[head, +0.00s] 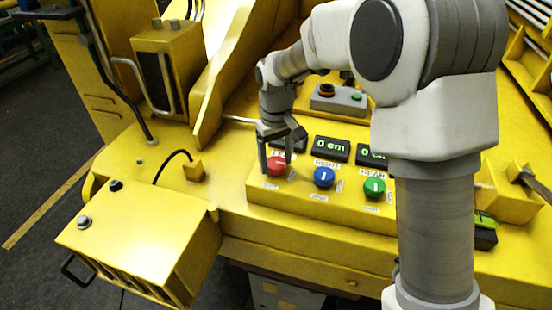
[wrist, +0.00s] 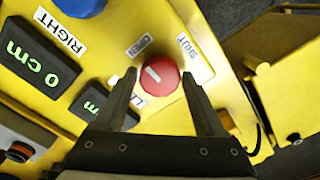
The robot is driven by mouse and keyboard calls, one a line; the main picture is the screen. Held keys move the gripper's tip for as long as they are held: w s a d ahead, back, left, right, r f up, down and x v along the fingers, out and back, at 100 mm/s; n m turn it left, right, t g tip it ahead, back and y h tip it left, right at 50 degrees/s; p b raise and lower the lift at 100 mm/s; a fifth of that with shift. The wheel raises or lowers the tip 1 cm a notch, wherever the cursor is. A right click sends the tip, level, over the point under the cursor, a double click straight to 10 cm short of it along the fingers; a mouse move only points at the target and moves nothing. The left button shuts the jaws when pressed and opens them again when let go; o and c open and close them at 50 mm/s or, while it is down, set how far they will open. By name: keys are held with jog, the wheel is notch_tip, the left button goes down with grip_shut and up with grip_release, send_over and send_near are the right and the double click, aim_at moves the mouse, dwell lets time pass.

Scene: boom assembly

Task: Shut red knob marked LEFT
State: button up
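The red knob (head: 276,166) is the leftmost of three knobs on the yellow control panel in the head view. In the wrist view the red knob (wrist: 160,77) shows a short white mark on its upper-left side, roughly toward the OPEN label (wrist: 140,46). The SHUT label (wrist: 188,47) is to the upper right. A label below the knob is mostly hidden by a finger. My gripper (wrist: 159,80) is open, with one finger on each side of the knob. Narrow gaps seem to show between fingers and knob.
A blue knob (head: 324,177) and a green knob (head: 374,187) stand to the right. The RIGHT display (head: 331,149) reads 0 cm. A grey box (head: 339,101) with buttons lies behind. A yellow box (head: 140,238) stands at front left.

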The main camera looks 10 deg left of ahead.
jog(key=c, duration=1)
jog(key=shift+o, duration=0.2)
jog(key=shift+m, duration=0.3)
jog(key=m, duration=0.9)
jog(key=shift+r+p, duration=0.1)
jog(key=shift+p, duration=0.3)
jog(key=m+p, duration=0.1)
jog(key=m, duration=0.3)
jog(key=shift+m+p, duration=0.4)
jog(key=shift+m, duration=1.7)
